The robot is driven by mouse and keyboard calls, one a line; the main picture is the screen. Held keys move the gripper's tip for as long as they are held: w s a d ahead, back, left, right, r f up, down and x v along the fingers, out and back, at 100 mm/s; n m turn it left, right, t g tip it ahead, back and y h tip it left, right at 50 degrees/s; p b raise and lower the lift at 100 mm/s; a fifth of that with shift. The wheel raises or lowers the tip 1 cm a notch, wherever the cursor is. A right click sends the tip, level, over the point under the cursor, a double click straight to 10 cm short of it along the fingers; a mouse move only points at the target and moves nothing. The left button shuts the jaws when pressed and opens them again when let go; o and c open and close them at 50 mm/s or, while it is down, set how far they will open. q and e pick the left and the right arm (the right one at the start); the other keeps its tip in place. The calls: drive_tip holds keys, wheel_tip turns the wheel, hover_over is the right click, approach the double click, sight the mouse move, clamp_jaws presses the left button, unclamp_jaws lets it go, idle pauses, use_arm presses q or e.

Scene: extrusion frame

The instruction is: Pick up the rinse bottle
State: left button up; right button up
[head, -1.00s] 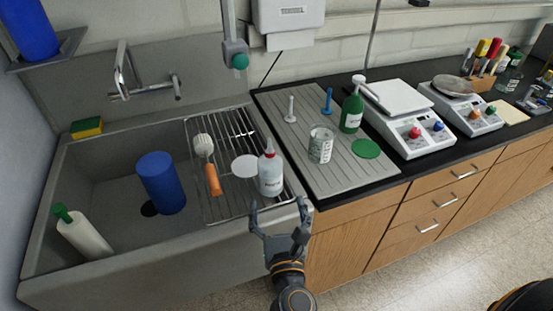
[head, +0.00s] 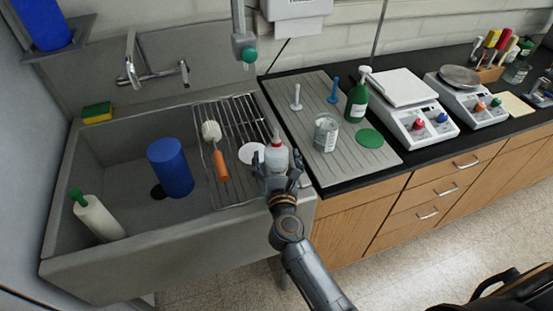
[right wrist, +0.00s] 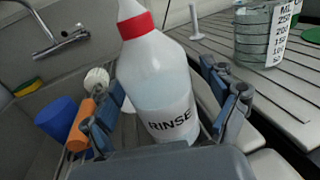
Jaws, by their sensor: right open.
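The rinse bottle (head: 276,156) is a translucent white squeeze bottle with a red collar, standing on the wire rack at the right side of the sink. In the right wrist view the bottle (right wrist: 158,85) shows its RINSE label and stands between the fingers. My right gripper (head: 277,177) is open around the bottle's near side, one finger on each side of it. In the right wrist view a gap shows at the right finger of the gripper (right wrist: 165,112); contact on the left is unclear. My left gripper is not in view.
The wire rack (head: 233,118) also holds an orange-handled brush (head: 220,165) and a white disc (head: 252,153). A blue cylinder (head: 170,168) and a green-capped white bottle (head: 98,217) are in the sink. A marked beaker (head: 326,134) and green bottle (head: 357,100) stand on the drainboard at right.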

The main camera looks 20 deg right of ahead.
drive_tip(key=shift+s+a, duration=0.1)
drive_tip(key=shift+c, duration=0.4)
drive_tip(key=shift+r, duration=0.1)
drive_tip(key=c, duration=1.4)
